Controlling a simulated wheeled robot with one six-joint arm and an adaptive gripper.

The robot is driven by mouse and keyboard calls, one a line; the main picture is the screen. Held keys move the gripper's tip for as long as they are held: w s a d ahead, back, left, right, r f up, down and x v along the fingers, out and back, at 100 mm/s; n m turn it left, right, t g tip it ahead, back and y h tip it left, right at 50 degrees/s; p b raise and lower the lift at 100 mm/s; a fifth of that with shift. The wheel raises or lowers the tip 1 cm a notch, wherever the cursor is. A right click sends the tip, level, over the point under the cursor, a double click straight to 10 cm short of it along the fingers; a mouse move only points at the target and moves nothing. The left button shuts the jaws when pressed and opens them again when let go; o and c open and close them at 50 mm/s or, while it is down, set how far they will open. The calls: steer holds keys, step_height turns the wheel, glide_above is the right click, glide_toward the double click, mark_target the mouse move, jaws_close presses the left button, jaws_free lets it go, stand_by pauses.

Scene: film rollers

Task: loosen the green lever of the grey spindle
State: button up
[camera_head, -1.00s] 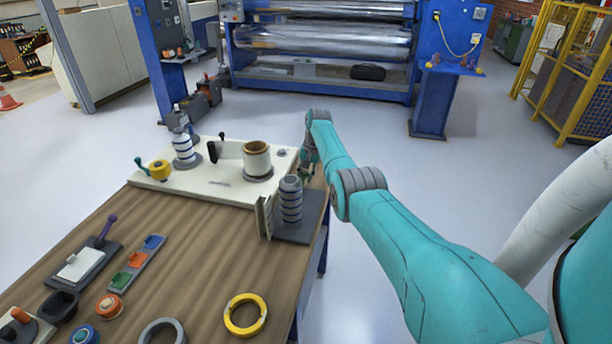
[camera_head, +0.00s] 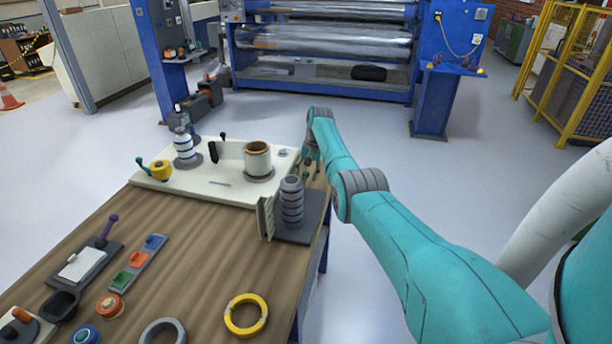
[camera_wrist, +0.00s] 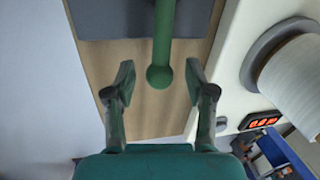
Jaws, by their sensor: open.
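The grey spindle (camera_head: 291,203) stands upright at the table's right edge in the head view, banded with rings, on a dark grey base plate (camera_head: 298,231). The spindle's body is out of the wrist view. There the green lever (camera_wrist: 164,30) comes down from the top edge, over a grey plate, and ends in a round knob (camera_wrist: 159,77). My gripper (camera_wrist: 158,82) is open, with one finger on each side of the knob and a visible gap on both sides. In the head view my gripper is small and partly hidden behind the spindle area.
A white board (camera_head: 215,187) behind the spindle bears a white roll with a brown core (camera_head: 258,160) and a yellow piece (camera_head: 160,169). A thin upright plate (camera_head: 266,218) stands left of the spindle. A yellow ring (camera_head: 232,322) lies in front. The middle of the wooden table is clear.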

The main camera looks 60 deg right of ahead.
step_height(320, 180, up, 11)
steer(key=s, duration=0.2)
steer(key=shift+d+f, duration=0.15)
steer(key=shift+d, duration=0.3)
